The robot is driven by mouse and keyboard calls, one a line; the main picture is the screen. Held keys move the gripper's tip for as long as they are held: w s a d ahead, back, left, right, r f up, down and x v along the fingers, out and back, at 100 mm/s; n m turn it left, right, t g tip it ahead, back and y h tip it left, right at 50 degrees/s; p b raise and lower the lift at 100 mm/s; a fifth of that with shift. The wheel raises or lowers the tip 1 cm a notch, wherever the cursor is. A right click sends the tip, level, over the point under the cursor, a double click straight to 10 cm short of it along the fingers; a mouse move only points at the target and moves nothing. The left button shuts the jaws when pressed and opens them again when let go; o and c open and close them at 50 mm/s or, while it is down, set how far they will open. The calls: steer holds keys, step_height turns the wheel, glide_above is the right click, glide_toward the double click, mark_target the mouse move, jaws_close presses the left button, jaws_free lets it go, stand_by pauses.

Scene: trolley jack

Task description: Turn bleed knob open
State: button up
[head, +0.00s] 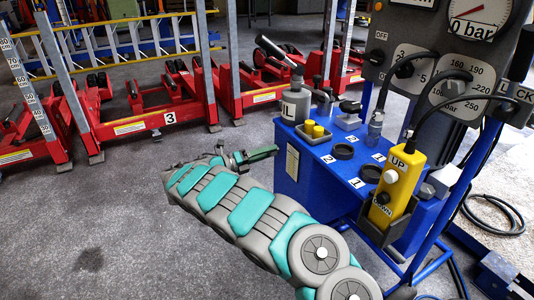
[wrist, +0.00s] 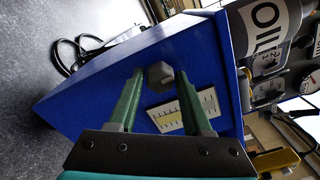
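In the wrist view, a dark grey faceted knob (wrist: 159,76) sits on the side of the blue cabinet (wrist: 85,85), which I take to be the bleed knob. My gripper (wrist: 159,72) is open, its two green fingers apart on either side of the knob, with a visible gap to each. Whether the fingertips reach past the knob's face I cannot tell. In the head view my gripper (head: 264,154) is at the left side of the blue cabinet (head: 315,195); the knob is not visible there.
A pale label plate (wrist: 182,110) is beside the knob. On the cabinet top stand an oil container (head: 294,102), yellow caps (head: 314,130) and black round cups. A yellow pendant (head: 398,185) hangs at the right. Red jacks (head: 175,100) stand behind; the floor at left is clear.

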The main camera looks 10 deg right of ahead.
jaws_close()
